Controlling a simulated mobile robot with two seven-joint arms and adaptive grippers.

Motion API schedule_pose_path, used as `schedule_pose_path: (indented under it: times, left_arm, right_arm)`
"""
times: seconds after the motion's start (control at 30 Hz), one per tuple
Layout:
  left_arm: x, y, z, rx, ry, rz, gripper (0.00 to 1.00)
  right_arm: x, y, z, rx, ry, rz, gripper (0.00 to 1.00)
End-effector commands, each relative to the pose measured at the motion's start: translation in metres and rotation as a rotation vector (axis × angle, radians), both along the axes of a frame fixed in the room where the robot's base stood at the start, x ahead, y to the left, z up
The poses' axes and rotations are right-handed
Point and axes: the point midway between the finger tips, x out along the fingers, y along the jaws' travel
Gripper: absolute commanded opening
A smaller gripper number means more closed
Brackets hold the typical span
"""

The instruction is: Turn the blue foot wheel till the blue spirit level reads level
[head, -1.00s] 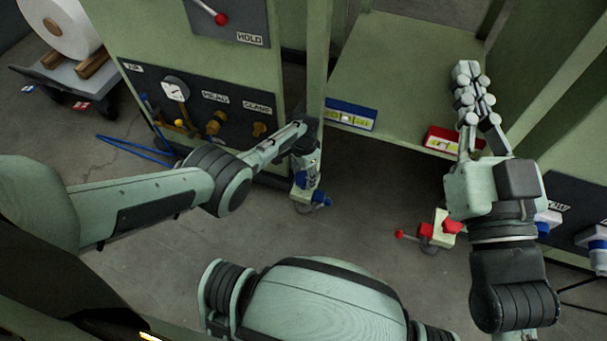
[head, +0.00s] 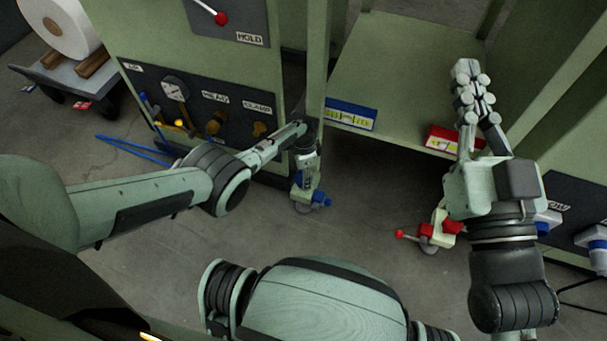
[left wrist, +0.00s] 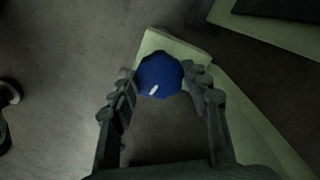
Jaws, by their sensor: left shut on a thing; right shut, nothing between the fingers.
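The blue foot wheel (left wrist: 160,76) is a round blue knob with a white mark, in front of a pale block in the left wrist view. My left gripper (left wrist: 161,84) has a finger on each side of it and is shut on it. In the head view this gripper (head: 303,180) points down at the foot of the machine, its fingertips hard to make out. The blue spirit level (head: 350,115) lies on the front edge of the green shelf; its bubble is too small to read surely. My right gripper (head: 467,70) is shut and empty, above the shelf's right side.
A red level (head: 441,140) lies below my right gripper. A red-knobbed foot (head: 452,227) with a red-ball lever stands on the floor under my right arm. A dark valve panel (head: 200,112) is at left. The grey floor between the feet is clear.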

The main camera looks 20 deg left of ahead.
Motion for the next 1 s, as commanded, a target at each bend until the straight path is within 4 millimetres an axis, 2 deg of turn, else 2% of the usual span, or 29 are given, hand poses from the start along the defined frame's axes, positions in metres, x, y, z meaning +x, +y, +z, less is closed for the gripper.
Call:
schedule_pose_path:
  times: [0.17, 0.2, 0.33, 0.73, 0.87, 1.0]
  left_arm:
    - [0.000, 0.000, 0.000, -0.001, 0.001, 0.001, 0.18]
    - [0.000, 0.000, 0.000, -0.001, 0.001, 0.001, 0.51]
    - [0.000, 0.000, 0.000, 0.000, 0.000, 0.001, 0.68]
    - [0.000, 0.000, 0.003, 0.001, -0.001, 0.002, 0.68]
    - [0.001, 0.001, 0.012, 0.000, -0.002, 0.002, 0.68]
    - [0.000, 0.000, 0.030, 0.000, -0.004, 0.000, 0.68]
  right_arm:
    - [0.000, 0.000, -0.001, -0.003, 0.000, 0.002, 0.00]
    - [0.000, 0.000, -0.001, -0.003, 0.000, 0.002, 0.00]
    - [0.000, 0.000, -0.001, -0.003, 0.001, 0.002, 0.00]
    - [0.000, 0.000, 0.000, 0.003, 0.002, 0.000, 0.00]
    - [0.000, 0.000, 0.000, 0.002, 0.002, 0.000, 0.00]
    - [0.000, 0.000, 0.000, 0.001, 0.001, -0.001, 0.00]
